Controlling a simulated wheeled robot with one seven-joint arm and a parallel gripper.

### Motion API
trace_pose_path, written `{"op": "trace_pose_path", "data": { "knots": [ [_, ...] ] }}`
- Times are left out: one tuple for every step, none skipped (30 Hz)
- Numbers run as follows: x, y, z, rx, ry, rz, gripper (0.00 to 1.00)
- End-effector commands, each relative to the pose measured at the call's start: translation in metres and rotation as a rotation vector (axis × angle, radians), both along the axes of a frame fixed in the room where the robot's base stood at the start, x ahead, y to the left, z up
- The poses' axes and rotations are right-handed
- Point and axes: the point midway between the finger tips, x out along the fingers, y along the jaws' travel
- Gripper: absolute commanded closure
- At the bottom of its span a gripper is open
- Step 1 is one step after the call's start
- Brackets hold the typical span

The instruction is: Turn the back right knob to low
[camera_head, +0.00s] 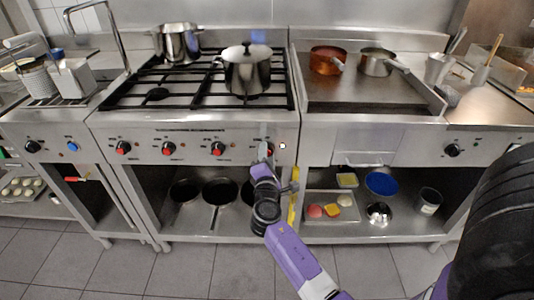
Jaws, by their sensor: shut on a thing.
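The gas stove's steel front panel carries a row of red knobs: one at the left (123,148), one in the middle (168,148) and one further right (217,148). The rightmost red knob (270,150) is mostly hidden behind my gripper, and its setting cannot be read. My gripper (265,148) is at the front panel, shut on this rightmost knob. My purple arm reaches up to it from the lower right. Which burner each knob serves is too small to read.
A lidded pot (246,72) stands on the right burner grate and an open pot (177,43) at the back left. A griddle (370,97) to the right holds a copper pan (326,60) and a steel pan (376,62). Dark pans (220,192) lie on the shelf below. The floor in front is clear.

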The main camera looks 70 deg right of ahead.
Motion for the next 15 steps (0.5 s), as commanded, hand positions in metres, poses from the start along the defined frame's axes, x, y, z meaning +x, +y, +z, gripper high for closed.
{"op": "trace_pose_path", "data": {
  "knots": [
    [0.0011,0.0014,-0.0011,-0.001,0.007,0.004,1.00],
    [0.0011,0.0014,-0.0011,-0.001,0.009,0.004,1.00],
    [0.0011,0.0014,-0.0013,-0.002,0.011,0.004,1.00],
    [0.0011,0.0014,-0.0013,-0.003,0.012,0.004,1.00],
    [0.0011,0.0014,-0.0013,-0.003,0.013,0.004,1.00],
    [0.0011,0.0014,-0.0014,-0.003,0.013,0.004,1.00],
    [0.0011,0.0014,-0.0015,-0.003,0.014,0.004,1.00],
    [0.0011,0.0014,-0.0016,-0.003,0.013,0.004,1.00],
    [0.0011,0.0014,-0.0016,-0.003,0.013,0.004,1.00],
    [0.0011,0.0014,-0.0016,-0.003,0.013,0.004,1.00],
    [0.0011,0.0014,-0.0016,-0.003,0.013,0.004,1.00],
    [0.0011,0.0014,-0.0017,-0.003,0.013,0.004,1.00],
    [0.0011,0.0014,-0.0017,-0.003,0.013,0.004,1.00],
    [0.0012,0.0015,-0.0016,-0.003,0.013,0.004,0.59],
    [0.0011,0.0014,-0.0016,-0.003,0.013,0.004,0.51]
  ]
}}
